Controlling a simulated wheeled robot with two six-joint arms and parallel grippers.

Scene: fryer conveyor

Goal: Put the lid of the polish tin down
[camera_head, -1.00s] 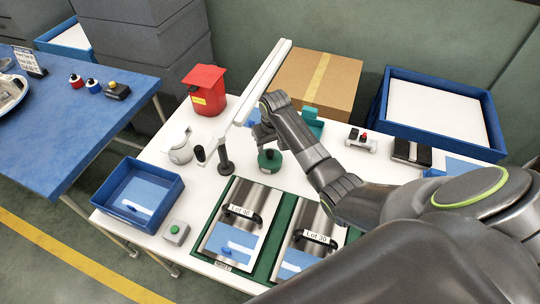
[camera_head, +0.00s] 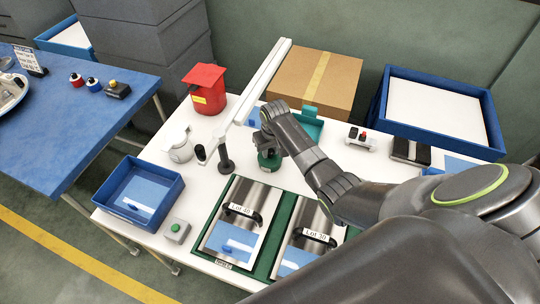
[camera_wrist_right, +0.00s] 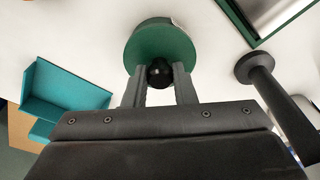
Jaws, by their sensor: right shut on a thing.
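The polish tin (camera_head: 270,163) is a small round green tin on the white table, just behind the green-framed plates. Its green lid (camera_wrist_right: 160,45) with a black knob (camera_wrist_right: 160,73) fills the upper middle of the right wrist view. The lid appears to be on the tin; I see no gap between them. My right gripper (camera_wrist_right: 160,75) points down over the tin, its fingers shut on the black knob. It also shows in the head view (camera_head: 267,148), partly covering the tin's top. My left gripper is not in view.
A black post (camera_head: 225,160) stands left of the tin. A teal tray (camera_head: 308,128) lies behind to the right. Two metal plates with handles (camera_head: 238,212) are in front. A blue bin (camera_head: 140,195) is at the left, and a cardboard box (camera_head: 315,75) at the back.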

